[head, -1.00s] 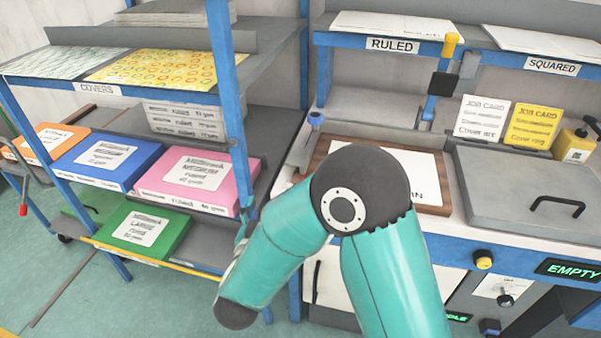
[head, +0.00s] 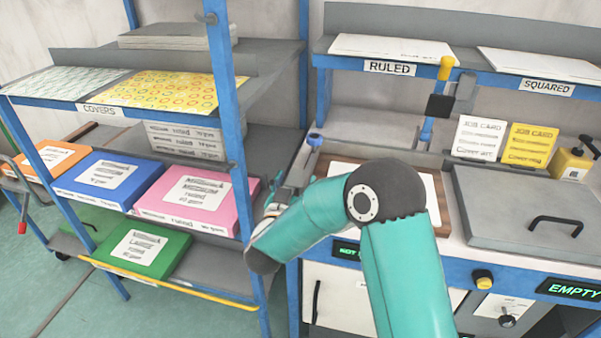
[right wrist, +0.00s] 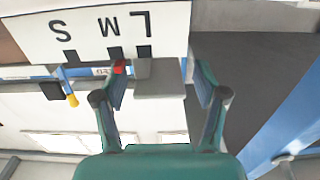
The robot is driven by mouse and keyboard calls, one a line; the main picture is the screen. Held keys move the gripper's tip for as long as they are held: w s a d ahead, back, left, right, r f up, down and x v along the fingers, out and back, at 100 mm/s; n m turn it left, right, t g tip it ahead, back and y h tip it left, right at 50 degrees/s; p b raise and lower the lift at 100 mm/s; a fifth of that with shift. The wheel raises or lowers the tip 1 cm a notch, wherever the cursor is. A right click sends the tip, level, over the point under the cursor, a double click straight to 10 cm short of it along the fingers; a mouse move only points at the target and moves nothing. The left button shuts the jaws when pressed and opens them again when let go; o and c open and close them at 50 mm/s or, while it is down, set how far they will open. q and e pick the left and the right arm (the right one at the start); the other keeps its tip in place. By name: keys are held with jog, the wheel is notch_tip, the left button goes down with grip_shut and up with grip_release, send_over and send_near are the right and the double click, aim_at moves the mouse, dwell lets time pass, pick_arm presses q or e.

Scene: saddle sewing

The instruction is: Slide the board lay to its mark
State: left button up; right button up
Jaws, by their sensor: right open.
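A grey block, which looks like the board lay (right wrist: 160,78), sits by a white strip (right wrist: 100,32) marked S, M and L with a black square at each letter. In the right wrist view the letters appear upside down, and the block is nearest the L and M squares. A small red piece shows beside it. My right gripper (right wrist: 157,66) is open, with one finger on each side of the block; I cannot tell whether they touch it. In the head view my right gripper (head: 298,172) is at the wooden board's (head: 444,212) left end, partly hidden by my arm.
A blue-topped knob (head: 315,139) stands close to the gripper. A yellow-handled lever (head: 446,68) rises behind the board. A grey lid (head: 515,215) lies to the right. The covers shelf, with a pink box (head: 200,198), is close on the left.

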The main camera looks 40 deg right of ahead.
jog(key=shift+x, duration=1.05)
jog(key=c, duration=1.2)
jog(key=shift+a, duration=0.1)
jog(key=shift+c, duration=0.4)
